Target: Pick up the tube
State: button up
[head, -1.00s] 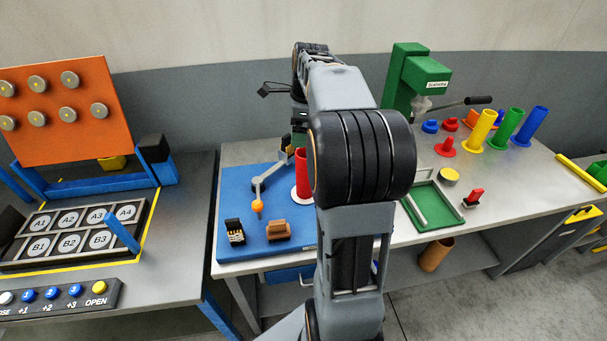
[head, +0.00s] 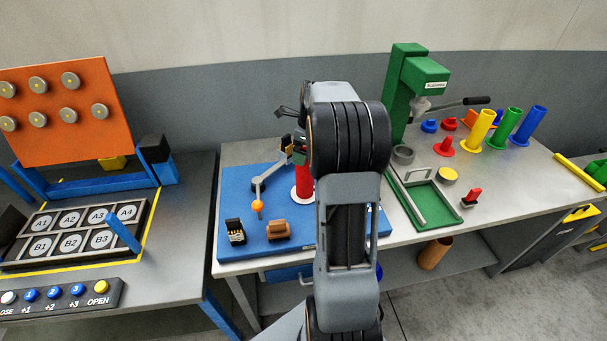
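A red tube (head: 304,183) stands upright on a white round base on the blue board (head: 235,190) in the head view. Part of its right side and its top are hidden by my arm and gripper. My gripper (head: 296,150) is at the upper end of the red tube, pointing down. It is small and partly behind my arm, so I cannot tell whether its fingers touch the tube or are open or shut. Yellow (head: 478,130), green (head: 505,128) and blue (head: 528,126) tubes stand at the right on the bench.
A jointed grey arm with an orange tip (head: 257,206), a black block (head: 235,230) and a brown block (head: 277,229) are on the blue board. A green press (head: 412,85) and a green tray (head: 428,208) stand to the right. A brown tube (head: 434,253) is on the lower shelf.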

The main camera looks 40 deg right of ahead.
jog(key=shift+w+f+p, duration=0.15)
jog(key=shift+f+p, duration=0.1)
jog(key=shift+f, duration=0.85)
jog(key=shift+w+f+p, duration=0.15)
jog(key=shift+f+p, duration=0.05)
jog(key=shift+f, duration=0.9)
jog(key=shift+c, duration=0.2)
jog(key=c, duration=1.3)
jog(key=shift+o, duration=0.2)
notch_tip(320, 180, up, 10)
jog(key=b, duration=0.1)
jog(key=shift+a, duration=0.1)
